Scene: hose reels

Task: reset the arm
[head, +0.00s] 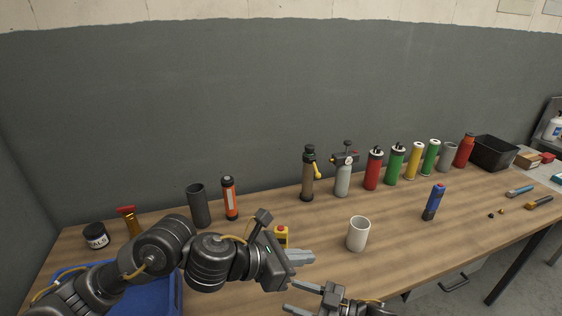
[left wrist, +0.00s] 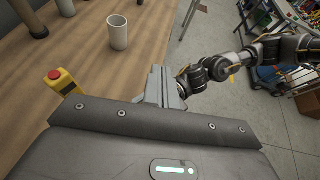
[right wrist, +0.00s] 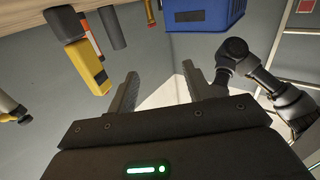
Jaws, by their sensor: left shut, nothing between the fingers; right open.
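My left gripper (head: 300,257) is shut with nothing in it, above the front part of the wooden table, its fingers pointing right in the head view. It also shows in the left wrist view, with its fingers together (left wrist: 158,85). My right gripper (head: 291,296) is lower, at the bottom of the head view near the table's front edge. It is open and empty, with its two fingers apart in the right wrist view (right wrist: 160,78). A yellow box with a red button (head: 281,237) stands just behind my left gripper, partly hidden by it.
A white cup (head: 358,234) stands right of my left gripper. A blue crate (head: 165,297) is partly hidden behind my left arm. A blue-and-black cylinder (head: 433,202) stands farther right. Several bottles and cylinders, including a red one (head: 373,168), line the back. Bare table lies around the cup.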

